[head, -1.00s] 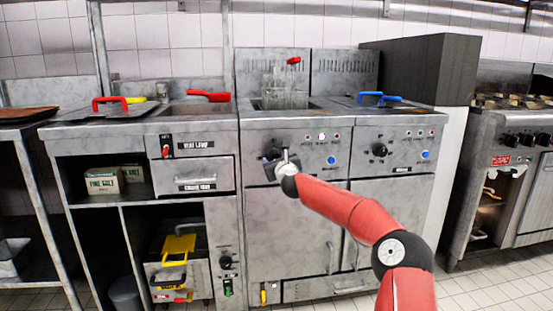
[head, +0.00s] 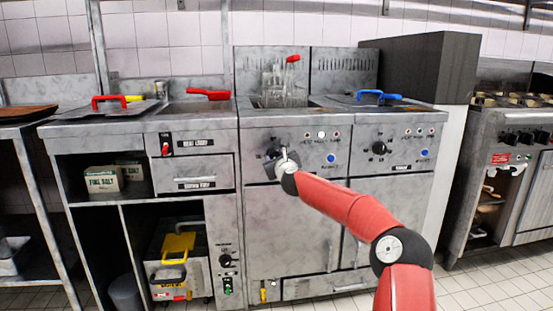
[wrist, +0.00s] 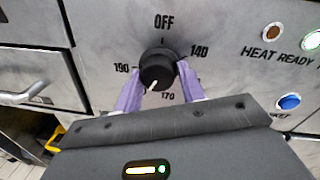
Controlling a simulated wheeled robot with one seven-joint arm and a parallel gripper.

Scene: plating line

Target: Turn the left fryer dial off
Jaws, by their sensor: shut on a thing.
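The left fryer dial (wrist: 157,68) is a round black knob with a white pointer mark, on a grey metal panel. OFF is printed above it, 140 to its right, 170 below and 190 to its left. In the wrist view its white mark points down and slightly left, between 170 and 190. My gripper (wrist: 158,78) is shut on the dial, with one purple finger on each side. In the head view my gripper (head: 279,157) is at the left fryer's panel and largely hides the dial.
A wire basket with a red handle (head: 293,59) stands in the left fryer.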

